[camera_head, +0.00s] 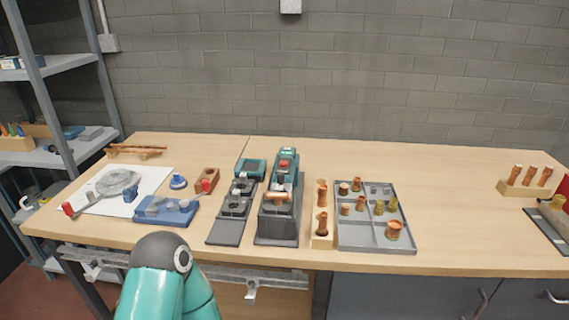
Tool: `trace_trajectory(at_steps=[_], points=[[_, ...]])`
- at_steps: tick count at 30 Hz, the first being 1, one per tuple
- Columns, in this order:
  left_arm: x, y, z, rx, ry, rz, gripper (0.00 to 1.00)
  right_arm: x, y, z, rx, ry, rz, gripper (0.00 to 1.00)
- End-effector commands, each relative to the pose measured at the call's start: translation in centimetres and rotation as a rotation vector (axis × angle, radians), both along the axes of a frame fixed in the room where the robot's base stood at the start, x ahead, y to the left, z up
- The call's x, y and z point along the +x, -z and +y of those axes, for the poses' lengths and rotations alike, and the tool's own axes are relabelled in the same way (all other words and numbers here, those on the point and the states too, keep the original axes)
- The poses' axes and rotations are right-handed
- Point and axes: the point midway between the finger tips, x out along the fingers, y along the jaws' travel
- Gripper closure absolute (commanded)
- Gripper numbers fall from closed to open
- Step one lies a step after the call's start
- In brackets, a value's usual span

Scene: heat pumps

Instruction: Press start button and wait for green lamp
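A teal and dark grey machine (279,205) stands upright near the middle of the bench. A small red part (283,165) shows on its upper front; I cannot tell whether it is a button or a lamp. A copper-coloured piece (277,198) lies across the machine below it. A teal box with a dark face (251,168) sits just left of the machine, behind a dark grey fixture (234,208). I cannot make out a lit green lamp or a start button for certain. Neither gripper is in view; only a teal link of my arm shows at the bottom.
A grey tray (374,240) with copper and brass fittings lies right of the machine, beside a wooden holder (321,242). A blue fixture (165,212) and white sheet (145,181) lie left. The bench right of the tray (460,220) is mostly clear. A metal shelf (60,62) stands far left.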

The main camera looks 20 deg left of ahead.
Motion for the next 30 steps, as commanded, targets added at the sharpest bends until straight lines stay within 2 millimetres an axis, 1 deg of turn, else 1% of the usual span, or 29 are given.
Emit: trace_trajectory(at_steps=[1,8,9,10,30], points=[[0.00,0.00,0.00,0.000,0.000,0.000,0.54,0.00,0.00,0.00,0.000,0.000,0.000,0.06],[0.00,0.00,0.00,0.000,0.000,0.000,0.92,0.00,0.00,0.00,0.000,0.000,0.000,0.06],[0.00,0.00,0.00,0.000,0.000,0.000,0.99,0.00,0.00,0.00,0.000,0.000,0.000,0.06],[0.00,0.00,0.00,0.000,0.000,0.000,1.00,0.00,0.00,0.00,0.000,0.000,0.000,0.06],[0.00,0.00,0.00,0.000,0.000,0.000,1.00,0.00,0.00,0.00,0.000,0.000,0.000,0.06]])
